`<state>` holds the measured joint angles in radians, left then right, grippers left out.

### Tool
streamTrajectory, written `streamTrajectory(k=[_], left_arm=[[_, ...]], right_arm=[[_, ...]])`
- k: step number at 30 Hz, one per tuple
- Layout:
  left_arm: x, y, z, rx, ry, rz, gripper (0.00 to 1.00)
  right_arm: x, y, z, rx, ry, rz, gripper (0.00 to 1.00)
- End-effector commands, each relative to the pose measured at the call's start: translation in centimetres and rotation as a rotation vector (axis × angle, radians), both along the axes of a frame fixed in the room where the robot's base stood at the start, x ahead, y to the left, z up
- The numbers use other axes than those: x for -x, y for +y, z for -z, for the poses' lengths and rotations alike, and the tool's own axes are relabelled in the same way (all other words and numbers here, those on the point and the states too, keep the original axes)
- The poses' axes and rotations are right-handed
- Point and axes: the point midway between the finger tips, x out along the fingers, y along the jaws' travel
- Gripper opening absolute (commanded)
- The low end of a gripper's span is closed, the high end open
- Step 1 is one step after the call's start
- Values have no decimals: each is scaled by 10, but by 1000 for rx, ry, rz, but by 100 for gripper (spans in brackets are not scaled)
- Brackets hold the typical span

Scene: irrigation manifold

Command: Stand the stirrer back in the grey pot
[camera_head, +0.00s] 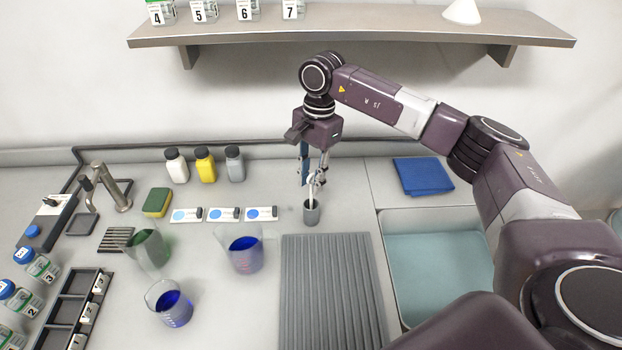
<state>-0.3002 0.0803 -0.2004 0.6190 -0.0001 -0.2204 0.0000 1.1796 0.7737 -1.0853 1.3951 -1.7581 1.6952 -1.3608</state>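The grey pot (311,214) is a small upright cup on the counter, just behind the ribbed grey mat. The pale stirrer (312,195) stands nearly upright with its lower end at the pot's mouth and seemingly inside it. My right gripper (314,182) points down directly above the pot, with its fingers around the stirrer's upper part. The fingers are small and overlap the stirrer, so I cannot tell whether they grip it. The stirrer's lower end is hidden by the pot wall. My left gripper is not in view.
Beakers with blue liquid (245,256) (174,308) and a green-tinted beaker (148,250) stand to the left. Labelled cards (224,214) lie left of the pot. The ribbed mat (333,290) is bare. A basin (437,262) and blue cloth (422,176) are right. A shelf (350,32) is above.

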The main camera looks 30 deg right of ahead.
Motion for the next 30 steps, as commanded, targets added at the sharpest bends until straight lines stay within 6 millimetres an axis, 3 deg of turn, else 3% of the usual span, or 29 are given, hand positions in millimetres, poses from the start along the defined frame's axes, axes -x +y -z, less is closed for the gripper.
streamTrajectory(k=[15,21,30], left_arm=[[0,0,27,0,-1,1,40],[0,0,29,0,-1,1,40],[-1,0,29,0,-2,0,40]], right_arm=[[-6,-11,-99,-1,-6,2,23],[-6,-14,-115,-1,-2,0,23],[-6,-14,-117,-1,-2,0,23]])
